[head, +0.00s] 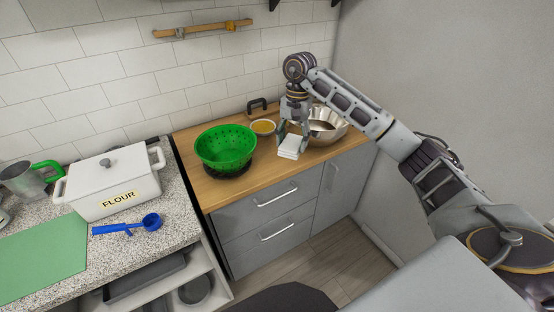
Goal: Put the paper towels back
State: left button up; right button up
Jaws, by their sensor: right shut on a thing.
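A small white block-like stack, which looks like the paper towels (289,150), is at the front of the wooden counter, left of the metal bowl. My right gripper (293,134) reaches down from above and is shut on the paper towels. I cannot tell whether their underside touches the counter. My left gripper is not in view.
The wooden counter (215,197) also bears a green colander (225,146), a small bowl with yellow contents (263,127), a black handle-shaped item (257,105) and a metal bowl (328,125). A white flour pot (110,183) and blue scoop (150,221) occupy the speckled counter.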

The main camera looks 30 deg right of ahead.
aim_at(296, 142)
jog(key=m, duration=0.1)
jog(key=r+m, duration=0.1)
jog(key=m, duration=0.2)
jog(key=shift+s+d+r, duration=0.15)
jog(key=shift+d+r, duration=0.2)
jog(key=shift+r, duration=0.05)
jog(key=m, duration=0.2)
jog(key=r+m+t, duration=0.1)
jog(key=m, duration=0.1)
jog(key=shift+s+d, duration=0.1)
jog(key=shift+s, duration=0.1)
jog(key=m, duration=0.4)
jog(key=shift+s+r, duration=0.1)
jog(key=shift+s, duration=0.15)
jog(key=m, duration=0.3)
jog(key=m+t, duration=0.1)
jog(key=m, duration=0.1)
jog(key=shift+s+d, duration=0.1)
jog(key=shift+s, duration=0.15)
jog(key=shift+m, duration=0.8)
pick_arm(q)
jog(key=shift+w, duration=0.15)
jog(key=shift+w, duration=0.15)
pick_arm(e)
jog(key=shift+w+m+t, duration=0.2)
jog(key=shift+m+t, duration=0.1)
jog(key=shift+m, duration=0.3)
